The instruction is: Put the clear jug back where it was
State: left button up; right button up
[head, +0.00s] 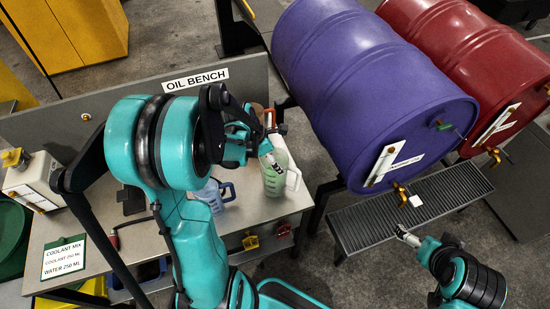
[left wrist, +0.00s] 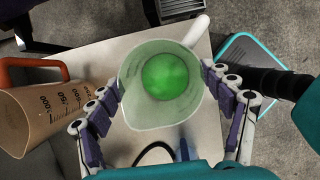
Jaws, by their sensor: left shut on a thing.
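The clear jug (head: 273,181) has a white handle and green liquid in it, and it is at the right end of the oil bench. My left gripper (head: 262,148) is shut on it from above. In the left wrist view, the fingers of my left gripper (left wrist: 162,100) press on both sides of the clear jug (left wrist: 135,98), and the green liquid shows inside. I cannot tell whether its base touches the bench. My right gripper (head: 404,234) is at the lower right, near the drip grate, too small to judge its jaws.
A blue-handled jug (head: 214,197) stands left of the clear jug on the bench (head: 292,203). An orange-handled jug (left wrist: 28,112) is close by. Purple (head: 355,80) and red (head: 480,60) drums lie right, above a grate (head: 450,197). A coolant mix card (head: 63,259) is at left.

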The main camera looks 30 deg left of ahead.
pick_arm(q)
jog(key=shift+f, duration=0.1)
jog(key=o, duration=1.9)
jog(key=shift+c, duration=0.2)
